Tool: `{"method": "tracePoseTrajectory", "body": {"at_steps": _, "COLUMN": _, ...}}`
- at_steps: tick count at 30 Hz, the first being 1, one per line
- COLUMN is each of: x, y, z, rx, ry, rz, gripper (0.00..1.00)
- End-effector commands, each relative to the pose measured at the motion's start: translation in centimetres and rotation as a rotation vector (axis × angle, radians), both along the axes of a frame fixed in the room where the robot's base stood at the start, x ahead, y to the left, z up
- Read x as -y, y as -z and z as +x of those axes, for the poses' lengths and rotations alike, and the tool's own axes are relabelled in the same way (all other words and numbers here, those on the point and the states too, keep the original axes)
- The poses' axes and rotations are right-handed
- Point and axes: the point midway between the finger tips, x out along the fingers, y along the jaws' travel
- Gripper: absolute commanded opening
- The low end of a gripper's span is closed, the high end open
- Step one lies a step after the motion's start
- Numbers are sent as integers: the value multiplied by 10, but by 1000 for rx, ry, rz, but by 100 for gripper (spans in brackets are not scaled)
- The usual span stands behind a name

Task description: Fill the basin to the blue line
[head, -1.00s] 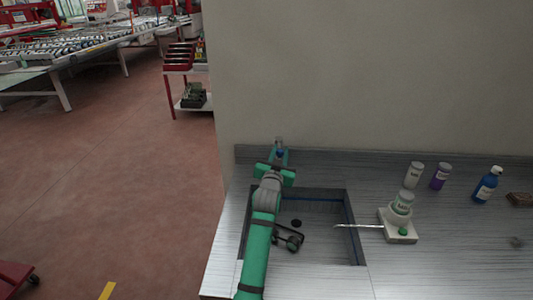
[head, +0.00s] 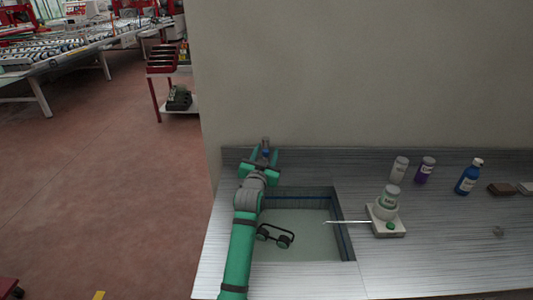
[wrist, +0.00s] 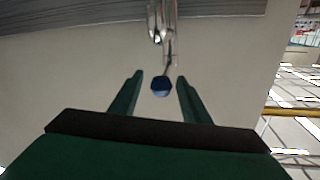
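The basin (head: 300,198) is sunk into the metal counter. Pale, cloudy water (head: 315,240) covers its floor. A blue line (head: 343,230) runs along its inner walls above the water; the exact gap is hard to judge. A black-framed object (head: 275,236) shows in the basin. A tap (head: 266,143) stands behind the basin, with its metal spout (wrist: 160,20) in the wrist view. My gripper (head: 260,160) is at the tap.
A white stand (head: 390,228) holding a jar, with a thin rod reaching over the basin, is at right. White (head: 398,169), purple (head: 424,170) and blue (head: 468,177) bottles and a brown block (head: 501,189) stand behind. A wall rises behind.

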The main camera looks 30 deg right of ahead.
Motion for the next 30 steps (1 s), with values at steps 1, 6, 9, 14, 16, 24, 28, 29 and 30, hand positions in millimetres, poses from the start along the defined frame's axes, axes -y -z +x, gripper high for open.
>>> {"method": "tracePoseTrajectory", "body": {"at_steps": 1, "x": 0, "y": 0, "z": 0, "rx": 0, "ry": -1, "rz": 0, "gripper": 43}}
{"method": "tracePoseTrajectory", "body": {"at_steps": 6, "x": -3, "y": 0, "z": -1, "rx": 0, "ry": -2, "rz": 0, "gripper": 43}}
{"method": "tracePoseTrajectory", "body": {"at_steps": 9, "x": -8, "y": 0, "z": -7, "rx": 1, "ry": -3, "rz": -1, "gripper": 43}}
{"method": "tracePoseTrajectory", "body": {"at_steps": 14, "x": -23, "y": 1, "z": -26, "rx": -1, "ry": -4, "rz": -2, "gripper": 43}}
{"method": "tracePoseTrajectory", "body": {"at_steps": 16, "x": -31, "y": 1, "z": -37, "rx": -1, "ry": -3, "rz": -3, "gripper": 43}}
{"method": "tracePoseTrajectory", "body": {"at_steps": 24, "x": -58, "y": 1, "z": -72, "rx": -1, "ry": -2, "rz": -2, "gripper": 43}}
{"method": "tracePoseTrajectory", "body": {"at_steps": 28, "x": -64, "y": 0, "z": -82, "rx": 0, "ry": -1, "rz": 0, "gripper": 43}}
{"method": "tracePoseTrajectory", "body": {"at_steps": 29, "x": -65, "y": 0, "z": -83, "rx": 0, "ry": -1, "rz": 0, "gripper": 43}}
{"method": "tracePoseTrajectory", "body": {"at_steps": 30, "x": -66, "y": 0, "z": -84, "rx": 0, "ry": -1, "rz": 0, "gripper": 43}}
